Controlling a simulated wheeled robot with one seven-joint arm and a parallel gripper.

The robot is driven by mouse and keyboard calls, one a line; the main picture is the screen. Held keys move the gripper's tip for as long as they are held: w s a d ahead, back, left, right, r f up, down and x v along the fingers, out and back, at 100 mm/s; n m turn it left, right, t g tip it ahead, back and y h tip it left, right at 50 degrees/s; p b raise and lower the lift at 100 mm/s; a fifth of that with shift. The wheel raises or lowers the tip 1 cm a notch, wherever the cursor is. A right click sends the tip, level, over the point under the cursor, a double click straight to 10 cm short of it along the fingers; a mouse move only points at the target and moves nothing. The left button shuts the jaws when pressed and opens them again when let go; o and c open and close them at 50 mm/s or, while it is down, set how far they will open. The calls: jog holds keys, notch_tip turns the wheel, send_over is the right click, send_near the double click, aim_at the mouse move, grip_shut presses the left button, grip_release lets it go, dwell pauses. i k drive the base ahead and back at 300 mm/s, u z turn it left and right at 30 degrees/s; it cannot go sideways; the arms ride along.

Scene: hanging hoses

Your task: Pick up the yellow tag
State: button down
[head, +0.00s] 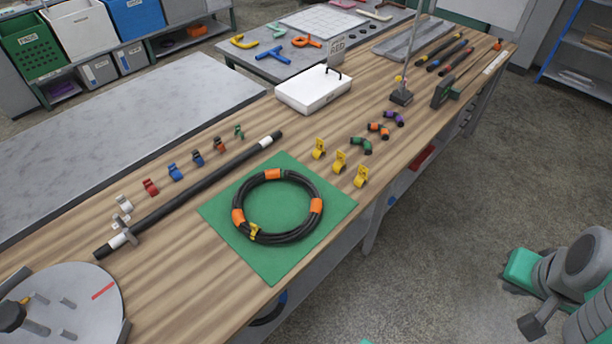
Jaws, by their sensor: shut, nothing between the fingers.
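A small yellow tag (254,230) sits on the near-left part of a coiled black hose (316,222) with orange bands. The coil lies on a green mat (285,262) on the wooden bench. Three other yellow pieces, clip-like in shape, stand in a slanting row beyond the mat: a far one (318,148), a middle one (340,161) and a near one (360,176). My gripper (532,326) shows small and dark at the lower right, beside my folded arm. It is shut and empty, off the bench and well apart from the tag.
A long black hose (200,190) and several coloured clips lie left of the mat. A white tray (300,98) and a metal stand (401,96) are farther back. A round grey disc with pegs (75,300) is at the near left. The floor right of the bench is clear.

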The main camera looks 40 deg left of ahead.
aim_at(340, 158)
jog(key=k, duration=0.35)
jog(key=u, duration=1.15)
jog(key=i, duration=0.5)
jog(key=u, duration=0.05)
